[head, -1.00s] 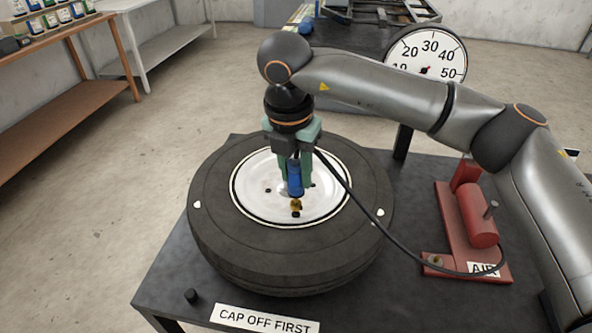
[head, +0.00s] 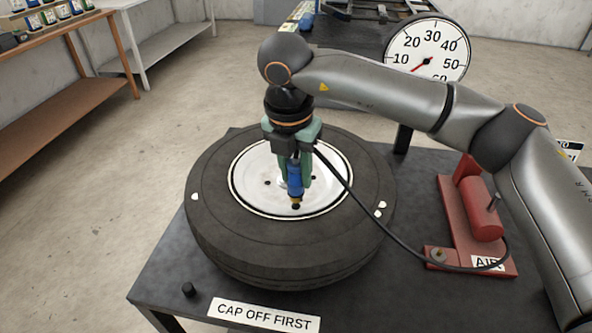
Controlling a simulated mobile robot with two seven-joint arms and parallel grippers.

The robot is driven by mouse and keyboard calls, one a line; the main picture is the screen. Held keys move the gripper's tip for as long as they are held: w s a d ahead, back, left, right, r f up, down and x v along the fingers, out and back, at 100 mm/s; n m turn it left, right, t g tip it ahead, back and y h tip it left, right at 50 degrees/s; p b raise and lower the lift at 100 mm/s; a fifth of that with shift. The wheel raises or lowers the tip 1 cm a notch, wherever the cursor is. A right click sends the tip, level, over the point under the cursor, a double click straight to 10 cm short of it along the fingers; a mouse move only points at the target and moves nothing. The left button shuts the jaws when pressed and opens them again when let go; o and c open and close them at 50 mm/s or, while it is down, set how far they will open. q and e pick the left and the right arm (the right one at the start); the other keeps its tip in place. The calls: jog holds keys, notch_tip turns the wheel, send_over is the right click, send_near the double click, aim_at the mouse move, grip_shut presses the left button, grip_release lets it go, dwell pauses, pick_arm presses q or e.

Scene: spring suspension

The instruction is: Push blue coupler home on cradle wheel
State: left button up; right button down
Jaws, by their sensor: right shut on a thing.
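The cradle wheel (head: 215,225) lies flat on the dark table, with a black tyre and a white disc (head: 250,180). My right gripper (head: 294,180) points down over the disc and is shut on the blue coupler (head: 295,182). The coupler is upright, with its lower end at the brass valve stem (head: 295,200). Only a little brass shows below the blue; whether the coupler is fully seated cannot be told. A black hose (head: 350,205) runs from the coupler to the red air unit (head: 482,215). My left gripper is not in view.
A dial gauge (head: 440,50) stands behind the wheel, its red needle near 10. A small black cap (head: 189,290) and a "CAP OFF FIRST" label (head: 263,315) are at the table's front. My right arm spans the right side.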

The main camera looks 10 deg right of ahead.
jog(key=shift+c, duration=2.4)
grip_release()
jog(key=shift+r+p, duration=1.95)
jog(key=shift+r, duration=1.55)
